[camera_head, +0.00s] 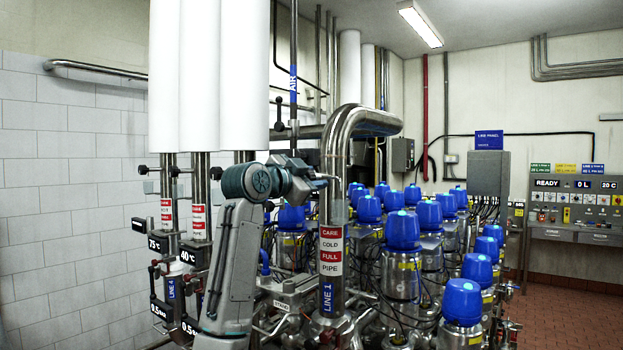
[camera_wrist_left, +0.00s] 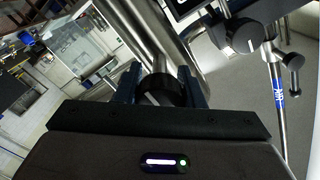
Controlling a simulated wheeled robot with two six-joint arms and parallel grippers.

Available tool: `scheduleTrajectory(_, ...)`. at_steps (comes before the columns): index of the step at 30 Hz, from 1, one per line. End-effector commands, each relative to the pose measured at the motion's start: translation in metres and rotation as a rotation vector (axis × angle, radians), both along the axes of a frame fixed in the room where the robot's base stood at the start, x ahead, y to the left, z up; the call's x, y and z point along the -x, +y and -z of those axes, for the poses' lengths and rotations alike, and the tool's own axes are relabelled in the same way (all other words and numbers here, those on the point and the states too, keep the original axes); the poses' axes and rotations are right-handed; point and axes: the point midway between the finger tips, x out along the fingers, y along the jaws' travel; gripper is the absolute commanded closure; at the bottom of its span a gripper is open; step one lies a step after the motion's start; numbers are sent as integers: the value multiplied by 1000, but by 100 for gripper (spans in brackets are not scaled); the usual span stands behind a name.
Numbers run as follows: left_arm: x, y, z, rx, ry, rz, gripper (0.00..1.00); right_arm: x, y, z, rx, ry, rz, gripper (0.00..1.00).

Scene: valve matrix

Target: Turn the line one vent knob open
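My left arm rises from the bottom of the head view. Its gripper (camera_head: 325,180) points right, at the left side of the shiny Line 1 pipe (camera_head: 333,210). In the left wrist view a dark round knob (camera_wrist_left: 161,92) lies between the two fingers of my left gripper (camera_wrist_left: 160,88), in front of a metal pipe (camera_wrist_left: 133,30). The fingers flank the knob closely; I cannot tell whether they press on it. The knob is not clearly visible in the head view, and its label does not show. My right gripper is in neither view.
Blue-capped valves (camera_head: 403,230) stand close together right of the pipe. White-wrapped pipes (camera_head: 199,75) hang behind my left arm. The wrist view shows another black knob (camera_wrist_left: 243,36) beside a blue-labelled pipe (camera_wrist_left: 278,90). Red floor (camera_head: 560,315) is clear at the right.

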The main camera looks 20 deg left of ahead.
Motion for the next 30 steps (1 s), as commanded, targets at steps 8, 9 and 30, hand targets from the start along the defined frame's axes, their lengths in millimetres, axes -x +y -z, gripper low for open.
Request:
scheduleTrajectory(8, 0, 0, 0, 8, 4, 1, 87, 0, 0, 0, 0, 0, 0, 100)
scheduleTrajectory(9, 0, 0, 0, 14, 6, 1, 87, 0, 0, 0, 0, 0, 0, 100)
scheduleTrajectory(30, 0, -1, 2, 487, 178, 2, 87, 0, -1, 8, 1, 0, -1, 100)
